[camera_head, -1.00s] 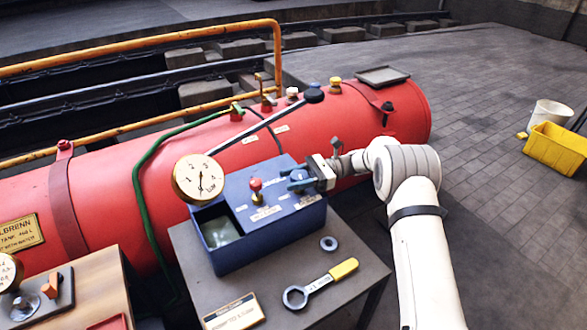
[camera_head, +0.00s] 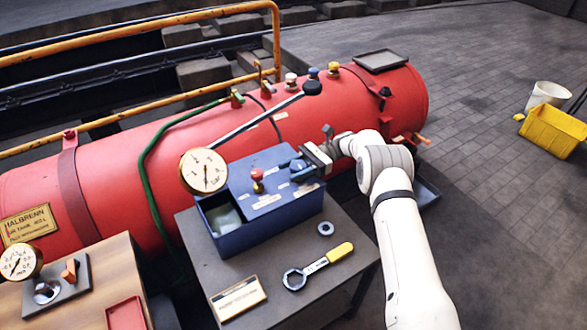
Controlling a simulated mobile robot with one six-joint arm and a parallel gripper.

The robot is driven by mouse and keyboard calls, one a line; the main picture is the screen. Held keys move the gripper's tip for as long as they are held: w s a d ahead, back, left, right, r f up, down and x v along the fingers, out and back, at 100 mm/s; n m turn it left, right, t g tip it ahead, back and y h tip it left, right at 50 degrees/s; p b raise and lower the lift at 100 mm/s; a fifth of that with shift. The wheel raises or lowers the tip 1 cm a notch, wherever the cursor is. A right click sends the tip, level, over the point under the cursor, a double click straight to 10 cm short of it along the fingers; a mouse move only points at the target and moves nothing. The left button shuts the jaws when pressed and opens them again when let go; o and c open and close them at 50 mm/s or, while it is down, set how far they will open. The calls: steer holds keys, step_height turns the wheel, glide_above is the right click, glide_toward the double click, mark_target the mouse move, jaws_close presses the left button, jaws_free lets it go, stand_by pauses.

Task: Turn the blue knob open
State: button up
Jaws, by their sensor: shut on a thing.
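The blue knob (camera_head: 298,166) sits on top of the blue box (camera_head: 236,243), near its right end. My gripper (camera_head: 303,163) comes in from the right, tilted down, and is shut on the blue knob. Its fingers hide part of the knob, so its exact turn angle is hard to read. A red knob (camera_head: 257,175) stands on the same box, left of the blue one. A round brass gauge (camera_head: 204,171) stands at the box's left end, its needle close to vertical.
The box stands on a dark table (camera_head: 340,280) with a ring nut (camera_head: 325,228), a yellow-handled wrench (camera_head: 318,265) and a plate (camera_head: 238,297). The red tank (camera_head: 110,165) lies close behind, with several valves on top. A yellow bin (camera_head: 553,138) stands on open floor at right.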

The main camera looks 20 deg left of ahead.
mark_target(293, 167)
steer(key=shift+s+f, duration=0.1)
steer(key=o, duration=1)
steer(key=shift+r, duration=0.2)
step_height(293, 167, up, 10)
steer(key=p, duration=0.9)
steer(key=shift+f+p, duration=0.1)
steer(key=shift+p, duration=0.3)
